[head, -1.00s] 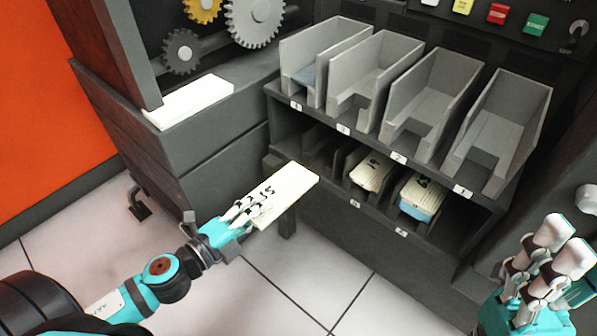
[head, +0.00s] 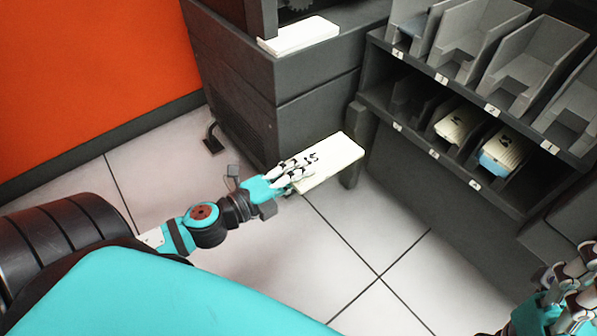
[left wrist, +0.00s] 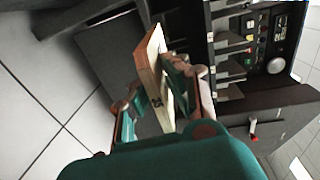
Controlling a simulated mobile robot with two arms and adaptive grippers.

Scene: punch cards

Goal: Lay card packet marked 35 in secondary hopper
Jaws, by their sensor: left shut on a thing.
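My left gripper (head: 296,172) is shut on a cream card packet (head: 335,160), holding it by its near end above the floor. The left wrist view shows the packet (left wrist: 148,78) edge-on between the fingers. Grey open hoppers (head: 515,75) stand in a row on the upper shelf at the right. I cannot tell which is the secondary one. My right gripper (head: 572,280) is at the lower right edge, partly cut off, with no packet seen in it.
Lower shelf bays hold a cream packet (head: 458,124) and a blue-sided packet (head: 500,150). A white stack (head: 300,36) lies on the dark cabinet (head: 320,95). A dark post (head: 357,150) stands just behind the held packet. The floor (head: 370,240) below is clear.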

